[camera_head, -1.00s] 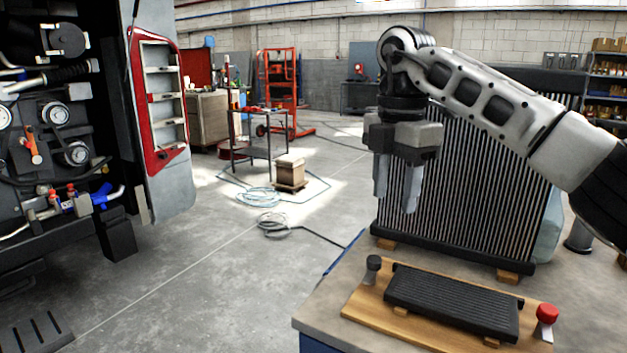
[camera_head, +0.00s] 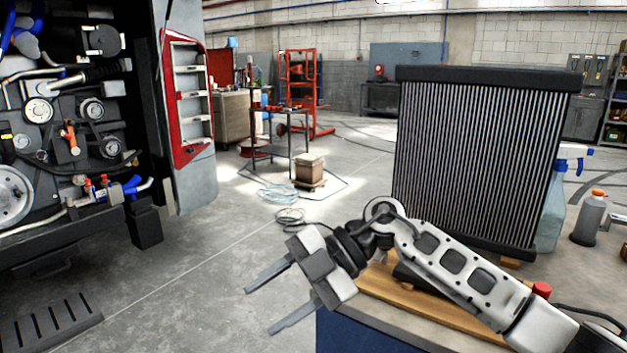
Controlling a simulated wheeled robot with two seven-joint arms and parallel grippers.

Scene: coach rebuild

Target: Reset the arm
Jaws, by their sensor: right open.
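My right gripper (camera_head: 262,306) is in the lower middle of the head view. Its two grey fingers are spread apart and point down and left, with nothing between them. It hangs over the grey floor, just left of the workbench (camera_head: 345,335). My right arm (camera_head: 455,270) comes in from the lower right and crosses over the bench top. My left gripper is not in view.
The arm partly hides a wooden board (camera_head: 375,280) on the bench. A tall finned radiator (camera_head: 475,165) stands behind the arm. A spray bottle (camera_head: 555,195) and a grey bottle (camera_head: 590,215) stand to its right.

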